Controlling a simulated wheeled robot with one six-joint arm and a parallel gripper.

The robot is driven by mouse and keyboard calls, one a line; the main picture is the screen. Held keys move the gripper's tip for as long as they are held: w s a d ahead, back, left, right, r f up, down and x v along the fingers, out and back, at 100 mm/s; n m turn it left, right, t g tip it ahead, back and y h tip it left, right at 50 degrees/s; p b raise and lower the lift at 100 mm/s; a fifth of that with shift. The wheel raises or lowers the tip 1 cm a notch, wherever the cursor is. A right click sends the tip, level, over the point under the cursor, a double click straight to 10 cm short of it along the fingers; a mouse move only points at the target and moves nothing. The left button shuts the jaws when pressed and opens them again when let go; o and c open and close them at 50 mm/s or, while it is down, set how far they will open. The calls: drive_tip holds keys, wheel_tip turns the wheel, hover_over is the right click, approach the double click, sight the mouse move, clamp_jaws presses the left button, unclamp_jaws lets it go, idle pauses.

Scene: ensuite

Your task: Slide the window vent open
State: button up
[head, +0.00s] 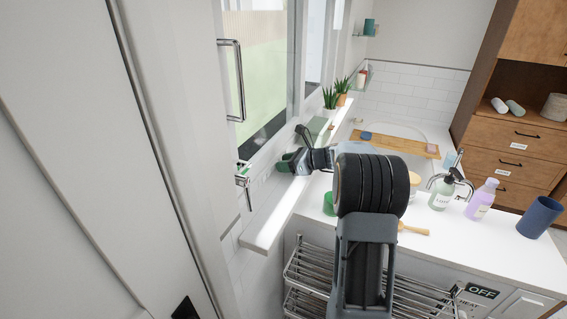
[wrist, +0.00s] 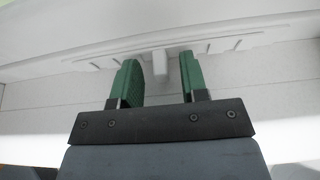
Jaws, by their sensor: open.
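In the wrist view the window vent (wrist: 215,44) is a white strip with several thin slots, running across the top. A small white tab (wrist: 160,64) sticks out from its middle. My gripper (wrist: 158,72) is open, with one green finger on each side of the tab and a gap visible on both sides. The fingertips are close to the strip; I cannot tell whether they touch it. In the head view my gripper (head: 285,161) is at the wall below the window (head: 257,65). The vent and tab are not clear there.
A long white sill (head: 268,228) runs below my gripper, with potted plants (head: 342,94) at its far end. A metal rack (head: 305,270) stands below. The counter (head: 465,235) at right holds a soap bottle (head: 441,192), a lilac bottle (head: 481,199) and a blue cup (head: 539,216).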

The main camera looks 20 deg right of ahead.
drive_tip(key=shift+w+a+f, duration=0.1)
drive_tip(key=shift+w+a, duration=0.05)
clamp_jaws()
idle(0.4)
